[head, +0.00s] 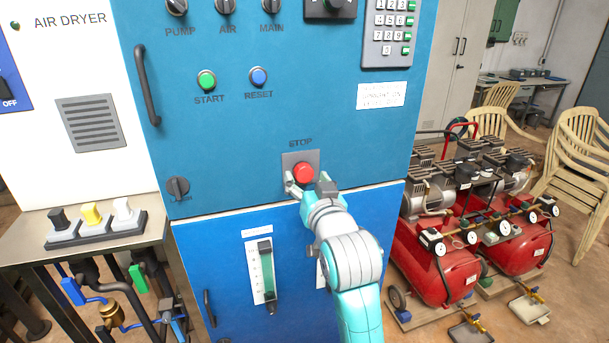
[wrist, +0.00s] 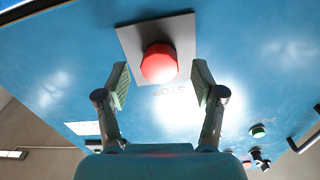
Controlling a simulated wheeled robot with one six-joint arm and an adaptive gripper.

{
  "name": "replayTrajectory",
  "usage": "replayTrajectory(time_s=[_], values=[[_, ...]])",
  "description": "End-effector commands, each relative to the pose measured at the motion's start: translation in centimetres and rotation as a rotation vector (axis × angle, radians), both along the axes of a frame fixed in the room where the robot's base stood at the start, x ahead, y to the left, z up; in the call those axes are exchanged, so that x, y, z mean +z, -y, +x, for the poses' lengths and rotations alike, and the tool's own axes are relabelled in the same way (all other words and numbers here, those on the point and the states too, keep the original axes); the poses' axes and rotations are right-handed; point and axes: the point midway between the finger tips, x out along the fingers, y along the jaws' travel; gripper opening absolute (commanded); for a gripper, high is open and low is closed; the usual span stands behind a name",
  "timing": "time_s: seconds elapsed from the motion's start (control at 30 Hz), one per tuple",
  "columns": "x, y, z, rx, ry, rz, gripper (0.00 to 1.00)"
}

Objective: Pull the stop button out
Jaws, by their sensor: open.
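The red stop button (head: 303,173) sits on a grey square plate (head: 312,157) under the STOP label on the blue cabinet front. In the wrist view the button (wrist: 159,63) is at the upper middle, on its plate (wrist: 183,30). My gripper (head: 307,187) is right at the button in the head view. In the wrist view my gripper (wrist: 160,84) is open, with one finger on each side of the button. A gap shows between each finger and the button, so neither appears to touch it. The exact depth of the fingertips is hard to tell.
A green START button (head: 207,80) and a blue RESET button (head: 259,77) are higher on the panel. A small black knob (head: 178,187) is at the left, and a slider gauge (head: 263,270) is below. Red compressors (head: 437,262) stand at the right.

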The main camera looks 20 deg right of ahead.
Motion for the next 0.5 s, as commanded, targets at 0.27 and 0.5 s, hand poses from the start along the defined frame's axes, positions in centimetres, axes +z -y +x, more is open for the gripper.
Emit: replayTrajectory(time_s=[0.27,0.5], values=[[0.0,0.1,2.3,0.000,0.000,0.000,0.68],[0.0,0.1,2.5,0.000,0.000,0.000,0.68]])
